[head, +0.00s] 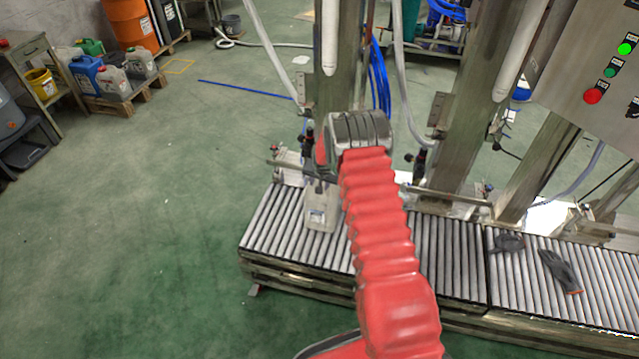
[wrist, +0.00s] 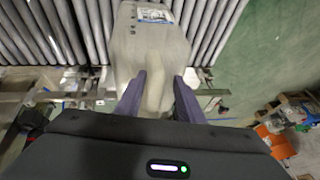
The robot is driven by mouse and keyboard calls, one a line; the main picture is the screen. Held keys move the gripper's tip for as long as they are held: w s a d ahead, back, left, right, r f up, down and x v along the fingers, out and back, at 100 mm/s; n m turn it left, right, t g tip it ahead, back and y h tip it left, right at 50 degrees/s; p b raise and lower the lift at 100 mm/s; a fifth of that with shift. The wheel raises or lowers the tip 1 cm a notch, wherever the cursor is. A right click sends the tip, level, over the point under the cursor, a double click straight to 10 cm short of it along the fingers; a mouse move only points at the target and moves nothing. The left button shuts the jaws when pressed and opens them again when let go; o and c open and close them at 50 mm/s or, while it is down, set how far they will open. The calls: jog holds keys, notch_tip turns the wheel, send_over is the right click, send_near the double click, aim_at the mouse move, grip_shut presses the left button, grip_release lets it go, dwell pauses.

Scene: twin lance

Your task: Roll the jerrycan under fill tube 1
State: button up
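The jerrycan (head: 322,212) is pale, off-white, and stands on the left part of the roller conveyor (head: 262,222). My arm partly covers it in the head view. In the wrist view the jerrycan (wrist: 150,45) shows a blue-and-white label, with its handle toward me. My gripper (wrist: 160,82) has its two dark fingers apart, one on each side of the handle. Whether they press on it I cannot tell. Two pale fill tubes, a left one (head: 330,38) and a right one (head: 519,40), hang on steel posts over the conveyor's far side. I cannot read which is number 1.
A dark glove (head: 560,270) and a dark item (head: 508,243) lie on the right conveyor section. A control panel (head: 597,75) with green and red buttons stands upper right. Canisters on a pallet (head: 122,104) and an orange drum (head: 130,25) stand far left. The green floor at left is mostly clear.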

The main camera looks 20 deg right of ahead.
jog(key=shift+o, duration=0.4)
jog(key=shift+r, duration=0.15)
jog(key=shift+s+r, duration=0.2)
jog(key=shift+r, duration=0.5)
jog(key=v, duration=1.2)
jog(key=shift+s, duration=0.15)
